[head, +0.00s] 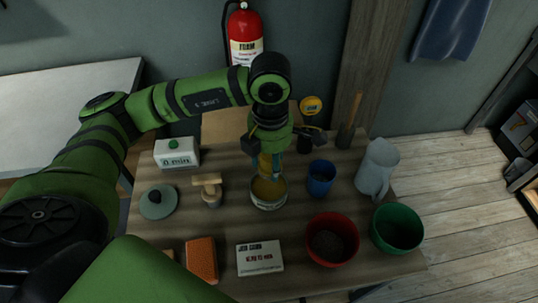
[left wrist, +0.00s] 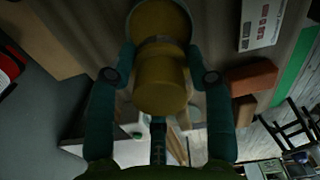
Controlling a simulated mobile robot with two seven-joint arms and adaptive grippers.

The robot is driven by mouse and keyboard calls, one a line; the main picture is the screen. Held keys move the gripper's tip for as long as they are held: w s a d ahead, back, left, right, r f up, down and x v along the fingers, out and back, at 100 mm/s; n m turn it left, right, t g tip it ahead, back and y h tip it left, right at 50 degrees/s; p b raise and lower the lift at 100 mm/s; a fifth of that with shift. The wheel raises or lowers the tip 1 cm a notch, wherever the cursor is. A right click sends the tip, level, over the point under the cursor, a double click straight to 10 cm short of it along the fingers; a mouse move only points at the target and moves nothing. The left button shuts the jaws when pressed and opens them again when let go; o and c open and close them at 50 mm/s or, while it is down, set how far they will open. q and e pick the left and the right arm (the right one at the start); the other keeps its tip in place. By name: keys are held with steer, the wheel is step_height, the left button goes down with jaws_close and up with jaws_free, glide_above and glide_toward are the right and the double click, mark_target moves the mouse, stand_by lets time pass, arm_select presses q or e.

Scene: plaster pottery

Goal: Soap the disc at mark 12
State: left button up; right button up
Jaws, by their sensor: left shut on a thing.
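My left gripper (head: 270,145) is shut on an ochre cylindrical thing (left wrist: 160,85), likely a brush handle, with a grey band near its far end. The held thing points down over a tin of yellow-brown paste (head: 269,203), with its lower end at or inside the mouth; contact with the paste is unclear. A round grey-green disc (head: 158,203) with a dark knob lies at the table's left. I cannot read a mark 12 anywhere. My right gripper is not in view.

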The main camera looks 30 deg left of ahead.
mark_target(269, 187)
arm_select(q)
steer(key=n, duration=0.3)
steer(key=shift+a, duration=0.1)
steer(key=shift+f, duration=0.2)
steer(key=shift+f+b, duration=1.1)
steer(key=shift+f, duration=0.85)
steer(key=shift+f+b, duration=0.35)
steer(key=shift+f, duration=0.5)
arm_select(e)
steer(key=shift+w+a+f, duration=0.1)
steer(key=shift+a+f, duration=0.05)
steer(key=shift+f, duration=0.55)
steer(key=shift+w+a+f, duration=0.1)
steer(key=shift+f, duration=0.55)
arm_select(q)
steer(key=shift+f+b, duration=0.5)
steer(key=shift+b, duration=0.05)
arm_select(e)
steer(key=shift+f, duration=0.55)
arm_select(q)
steer(key=shift+f+b, duration=0.1)
steer(key=shift+b, duration=0.2)
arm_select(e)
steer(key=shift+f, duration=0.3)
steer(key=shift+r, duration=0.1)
